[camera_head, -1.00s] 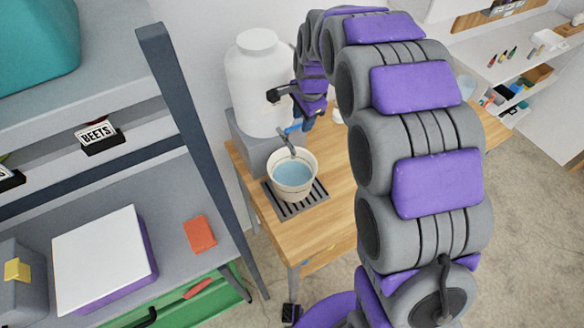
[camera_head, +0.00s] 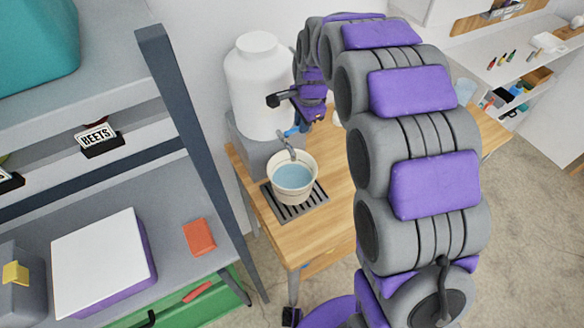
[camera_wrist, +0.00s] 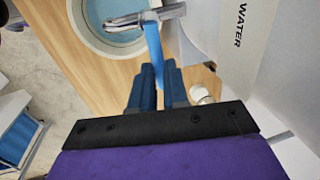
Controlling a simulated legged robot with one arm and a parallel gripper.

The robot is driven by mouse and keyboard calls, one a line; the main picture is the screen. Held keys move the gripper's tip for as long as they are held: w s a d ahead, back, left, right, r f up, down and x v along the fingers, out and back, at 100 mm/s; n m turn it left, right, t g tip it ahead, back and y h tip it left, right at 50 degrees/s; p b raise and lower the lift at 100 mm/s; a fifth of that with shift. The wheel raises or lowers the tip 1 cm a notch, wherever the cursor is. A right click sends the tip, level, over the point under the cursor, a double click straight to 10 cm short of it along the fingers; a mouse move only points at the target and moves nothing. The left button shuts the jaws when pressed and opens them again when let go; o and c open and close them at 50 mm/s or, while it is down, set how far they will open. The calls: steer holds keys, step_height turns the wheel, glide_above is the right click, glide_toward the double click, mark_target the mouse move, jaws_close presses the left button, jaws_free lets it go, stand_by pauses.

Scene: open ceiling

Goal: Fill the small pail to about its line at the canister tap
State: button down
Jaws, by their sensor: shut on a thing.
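The cream pail (camera_head: 293,192) stands upright on the dark slatted drip grate (camera_head: 318,200), under the tap. Blue water (camera_head: 292,178) lies inside it, below the rim; I cannot make out a line. The white canister (camera_head: 256,85) stands behind on a grey base. In the wrist view, the metal tap (camera_wrist: 128,20) reaches over the pail (camera_wrist: 85,30), and the canister's side reads WATER. My gripper (camera_wrist: 158,75) is shut on the blue tap handle (camera_wrist: 153,45); the handle also shows in the head view (camera_head: 292,132). I cannot tell whether water is running.
The wooden table (camera_head: 300,238) has bare room in front of the grate. A small white object (camera_wrist: 200,94) stands beside my fingers. A grey shelf with a dark post (camera_head: 195,140) rises at the left, holding a BEETS label (camera_head: 97,138) and a white-topped box (camera_head: 105,260).

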steer(key=shift+r, duration=0.1)
steer(key=shift+s+d+m+p, duration=0.2)
steer(key=shift+s+m+p, duration=0.15)
steer(key=shift+m+p, duration=0.65)
steer(key=shift+w, duration=0.1)
stand_by(6.8)
